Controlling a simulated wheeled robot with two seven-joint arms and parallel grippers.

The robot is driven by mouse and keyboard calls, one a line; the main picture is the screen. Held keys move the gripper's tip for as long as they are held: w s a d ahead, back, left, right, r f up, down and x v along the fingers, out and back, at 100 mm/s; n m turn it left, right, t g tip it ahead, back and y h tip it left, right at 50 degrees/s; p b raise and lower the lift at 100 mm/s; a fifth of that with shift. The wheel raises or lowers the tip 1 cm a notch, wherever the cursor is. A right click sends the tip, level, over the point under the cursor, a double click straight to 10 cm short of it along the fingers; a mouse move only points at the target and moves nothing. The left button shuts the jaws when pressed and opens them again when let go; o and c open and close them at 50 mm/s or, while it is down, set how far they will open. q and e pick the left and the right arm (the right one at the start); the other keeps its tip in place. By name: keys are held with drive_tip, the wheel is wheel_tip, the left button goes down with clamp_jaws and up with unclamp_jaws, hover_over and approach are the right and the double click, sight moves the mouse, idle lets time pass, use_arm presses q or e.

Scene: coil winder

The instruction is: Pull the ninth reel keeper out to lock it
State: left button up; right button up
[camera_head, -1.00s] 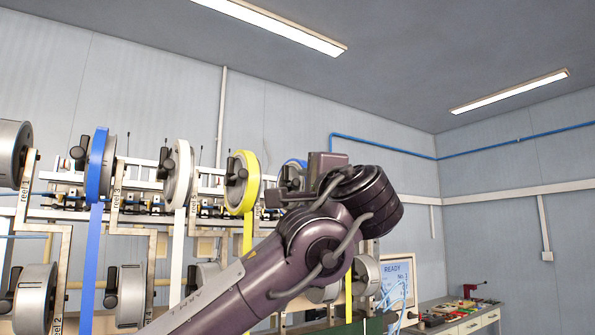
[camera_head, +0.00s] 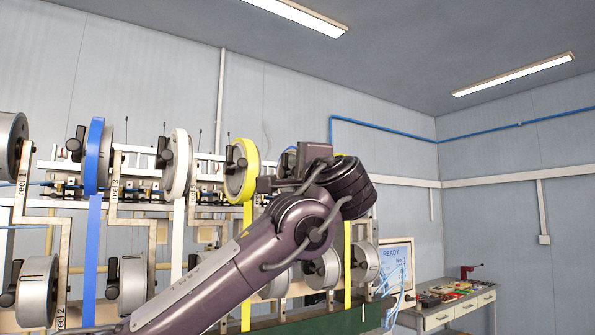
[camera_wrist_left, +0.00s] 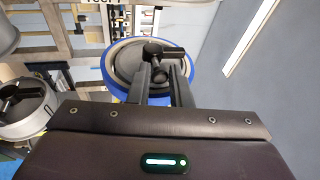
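The ninth reel is the reel with a blue rim (camera_wrist_left: 122,58) in the left wrist view. Its black keeper (camera_wrist_left: 172,52) stands at the reel's hub. My left gripper (camera_wrist_left: 161,72) has its two dark fingers apart, with the tips close to the keeper on either side. I cannot tell whether they touch it. In the head view the ninth reel (camera_head: 287,160) is mostly hidden behind my left wrist, and so is its keeper. My right gripper is in neither view.
A yellow reel (camera_head: 240,170) and a white reel (camera_head: 178,165) hang to the left, each with a black keeper. A grey reel (camera_wrist_left: 25,108) sits low left in the wrist view. A screen (camera_head: 396,265) and workbench (camera_head: 455,305) stand at the right.

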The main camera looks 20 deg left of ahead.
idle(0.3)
use_arm(q)
drive_tip(key=shift+s+d, duration=0.2)
drive_tip(key=shift+d, duration=0.1)
drive_tip(key=shift+s+d+b, duration=0.3)
drive_tip(key=shift+d+b, duration=0.1)
drive_tip(key=shift+s+d, duration=0.2)
drive_tip(key=shift+d, duration=0.1)
drive_tip(key=o, duration=0.4)
drive_tip(key=shift+o, duration=0.7)
